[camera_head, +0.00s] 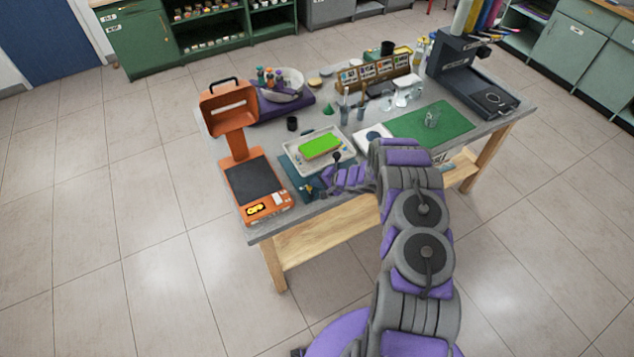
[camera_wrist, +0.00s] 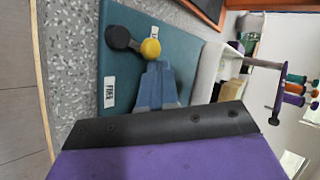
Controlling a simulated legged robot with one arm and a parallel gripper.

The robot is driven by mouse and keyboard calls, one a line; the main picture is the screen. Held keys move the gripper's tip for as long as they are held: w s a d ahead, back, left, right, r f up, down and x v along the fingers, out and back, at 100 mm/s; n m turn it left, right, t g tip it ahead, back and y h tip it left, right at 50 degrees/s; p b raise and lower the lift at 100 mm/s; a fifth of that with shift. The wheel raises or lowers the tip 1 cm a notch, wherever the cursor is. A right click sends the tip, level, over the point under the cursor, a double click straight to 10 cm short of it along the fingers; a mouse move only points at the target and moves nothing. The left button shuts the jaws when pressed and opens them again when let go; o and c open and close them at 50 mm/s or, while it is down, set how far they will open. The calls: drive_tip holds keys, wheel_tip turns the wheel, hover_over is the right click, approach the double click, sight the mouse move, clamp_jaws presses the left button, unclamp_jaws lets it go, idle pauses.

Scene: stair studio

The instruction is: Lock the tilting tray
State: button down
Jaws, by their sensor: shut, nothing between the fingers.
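The tilting tray (camera_head: 290,158) is pale and shallow, with a bright green slab (camera_head: 320,146) lying in it. It stands over a teal base (camera_head: 287,171) near the table's front edge. In the wrist view the teal base (camera_wrist: 175,38) carries a dark knob (camera_wrist: 118,37) joined to a yellow knob (camera_wrist: 151,49), a blue-grey bracket (camera_wrist: 155,88) and a white label (camera_wrist: 109,92) that seems to read FREE. My gripper (camera_head: 322,186) is shut and empty by the base's front right. Its dark edge (camera_wrist: 180,124) crosses the wrist view below the knobs; contact is unclear.
An orange stand (camera_head: 237,150) with a dark plate is left of the tray. A pale pad (camera_head: 372,138) and a green mat (camera_head: 430,124) lie to the right. Behind are a small black cup (camera_head: 292,123) and a green cone (camera_head: 328,108). My arm hides part of the front edge.

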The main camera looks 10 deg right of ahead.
drive_tip(key=shift+s, duration=0.1)
idle(0.3)
drive_tip(key=shift+s+a+f, duration=0.1)
drive_tip(key=shift+s+a, duration=0.2)
drive_tip(key=shift+s, duration=0.35)
drive_tip(key=shift+s, duration=0.1)
drive_tip(key=v, duration=1.7)
drive_tip(key=shift+d+p, duration=0.25)
drive_tip(key=shift+p, duration=0.05)
drive_tip(key=shift+d, duration=0.3)
